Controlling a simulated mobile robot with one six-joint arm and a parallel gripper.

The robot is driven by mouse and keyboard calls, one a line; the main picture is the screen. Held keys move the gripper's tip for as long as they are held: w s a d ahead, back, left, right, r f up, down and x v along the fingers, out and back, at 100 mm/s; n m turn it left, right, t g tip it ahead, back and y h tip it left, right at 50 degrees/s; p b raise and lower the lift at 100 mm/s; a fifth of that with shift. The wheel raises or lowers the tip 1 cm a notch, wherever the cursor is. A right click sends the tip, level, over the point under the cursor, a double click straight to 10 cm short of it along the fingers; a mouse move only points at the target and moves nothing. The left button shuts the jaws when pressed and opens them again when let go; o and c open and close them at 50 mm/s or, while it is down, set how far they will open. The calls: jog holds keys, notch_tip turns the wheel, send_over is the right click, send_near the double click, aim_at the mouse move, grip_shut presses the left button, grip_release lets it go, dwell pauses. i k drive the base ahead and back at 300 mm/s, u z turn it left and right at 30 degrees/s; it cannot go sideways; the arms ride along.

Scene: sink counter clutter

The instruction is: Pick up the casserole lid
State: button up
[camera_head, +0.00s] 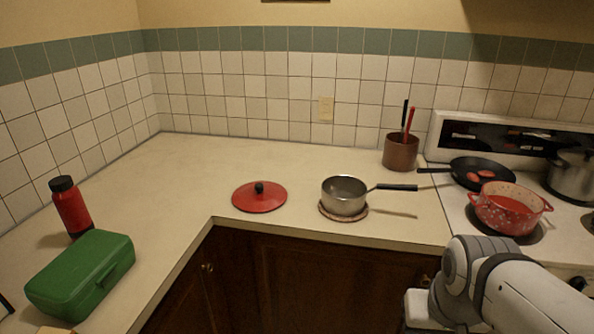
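The casserole lid (270,200) is a round red lid with a black knob. It lies flat on the counter near the inner corner, left of a small saucepan. The red casserole pot (498,212), with light speckles and two side handles, stands uncovered on the stove at the right. My arm shows at the lower right, well away from the lid. My gripper is not in view, so its state is hidden.
A saucepan (344,196) on a trivet stands right of the lid, its handle pointing right. A utensil crock (400,152), black pan (484,171) and steel pot (573,176) are farther right. A green box (84,274) and red bottle (71,207) stand left. Counter around the lid is clear.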

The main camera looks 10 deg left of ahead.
aim_at(257, 196)
jog(key=u, duration=0.3)
jog(key=i, duration=0.95)
jog(key=u, duration=0.8)
